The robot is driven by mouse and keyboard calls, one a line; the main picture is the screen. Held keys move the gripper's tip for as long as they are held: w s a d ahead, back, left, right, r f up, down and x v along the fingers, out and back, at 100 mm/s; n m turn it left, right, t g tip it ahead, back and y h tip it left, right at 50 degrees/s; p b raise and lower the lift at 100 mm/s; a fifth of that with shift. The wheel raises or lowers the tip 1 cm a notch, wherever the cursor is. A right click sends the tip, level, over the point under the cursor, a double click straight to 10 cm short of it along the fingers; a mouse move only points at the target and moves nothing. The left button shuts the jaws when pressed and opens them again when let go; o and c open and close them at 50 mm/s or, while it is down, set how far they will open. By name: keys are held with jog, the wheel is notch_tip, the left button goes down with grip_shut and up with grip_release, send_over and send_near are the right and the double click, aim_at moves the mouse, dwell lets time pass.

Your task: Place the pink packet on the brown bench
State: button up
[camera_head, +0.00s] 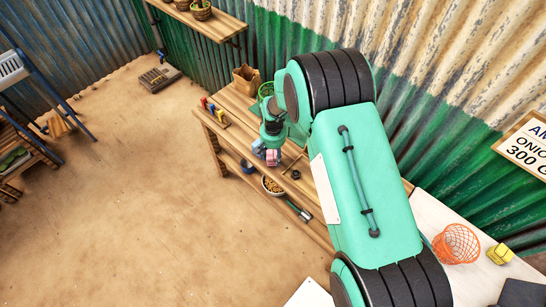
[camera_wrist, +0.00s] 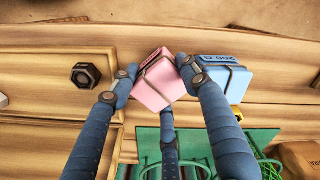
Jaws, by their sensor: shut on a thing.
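The pink packet (camera_wrist: 157,82), bound with a dark band, is between the fingers of my gripper (camera_wrist: 157,76) in the wrist view. The gripper is shut on it. In the head view the pink packet (camera_head: 272,158) shows just below my gripper (camera_head: 268,147), over the front part of the brown bench (camera_head: 236,106). I cannot tell whether the packet touches the bench top. A blue packet (camera_wrist: 225,76) with a label is close beside it, at my right finger. My arm hides much of the bench in the head view.
A dark hexagonal weight (camera_wrist: 86,75) is on the bench, left of the packet. A green basket (camera_head: 266,91) and a paper bag (camera_head: 246,80) stand at the back. A bowl (camera_head: 272,185) is on the lower shelf. An orange basket (camera_head: 456,244) stands on a white table.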

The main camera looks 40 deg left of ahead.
aim_at(273, 154)
jog(key=shift+f, duration=0.35)
jog(key=shift+f, duration=0.15)
jog(key=o, duration=1.3)
notch_tip(273, 154, up, 12)
jog(key=shift+r+p, duration=0.15)
jog(key=shift+p, duration=0.45)
